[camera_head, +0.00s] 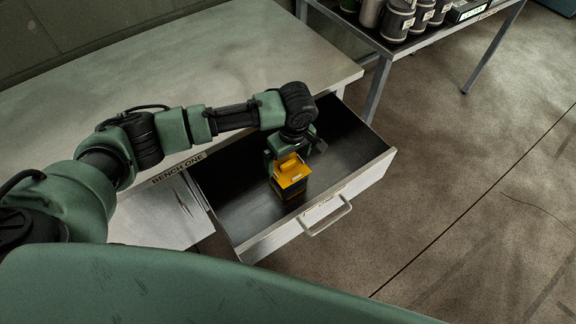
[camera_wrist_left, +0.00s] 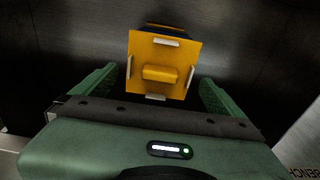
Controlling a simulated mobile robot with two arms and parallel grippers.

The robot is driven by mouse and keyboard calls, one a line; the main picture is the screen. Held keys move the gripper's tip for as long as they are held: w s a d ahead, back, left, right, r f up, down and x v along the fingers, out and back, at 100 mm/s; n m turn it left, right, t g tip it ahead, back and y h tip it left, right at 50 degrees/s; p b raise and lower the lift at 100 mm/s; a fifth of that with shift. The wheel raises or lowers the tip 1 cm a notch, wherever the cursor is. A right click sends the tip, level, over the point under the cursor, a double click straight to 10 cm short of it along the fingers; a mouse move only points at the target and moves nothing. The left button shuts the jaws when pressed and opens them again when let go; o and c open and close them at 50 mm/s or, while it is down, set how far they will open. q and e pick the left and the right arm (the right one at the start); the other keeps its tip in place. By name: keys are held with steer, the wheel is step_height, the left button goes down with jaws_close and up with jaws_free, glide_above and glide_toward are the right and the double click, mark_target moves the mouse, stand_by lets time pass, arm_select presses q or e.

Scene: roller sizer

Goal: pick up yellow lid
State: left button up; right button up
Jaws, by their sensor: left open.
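The yellow lid (camera_head: 290,174) is a square plate with a raised block in its middle. It sits tilted in view on top of a dark and yellow box (camera_head: 294,190) inside the open drawer. In the left wrist view the lid (camera_wrist_left: 162,52) lies between and just beyond the two green fingers of my left gripper (camera_wrist_left: 158,90). The fingers are open, with a gap visible on both sides of the lid. In the head view my left gripper (camera_head: 286,158) reaches down into the drawer right at the lid. My right gripper is not in view.
The open drawer (camera_head: 262,240) has raised walls and a front handle (camera_head: 327,216). The bench top (camera_head: 220,50) above it is bare. A second table (camera_head: 420,44) with several dark canisters stands at the back right. The floor to the right is clear.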

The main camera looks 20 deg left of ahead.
mark_target(289, 170)
arm_select(q)
steer(key=shift+a+f, duration=0.15)
steer(key=shift+f, duration=1.15)
steer(key=shift+w, duration=0.1)
steer(key=c, duration=1.1)
steer(key=shift+r, duration=0.1)
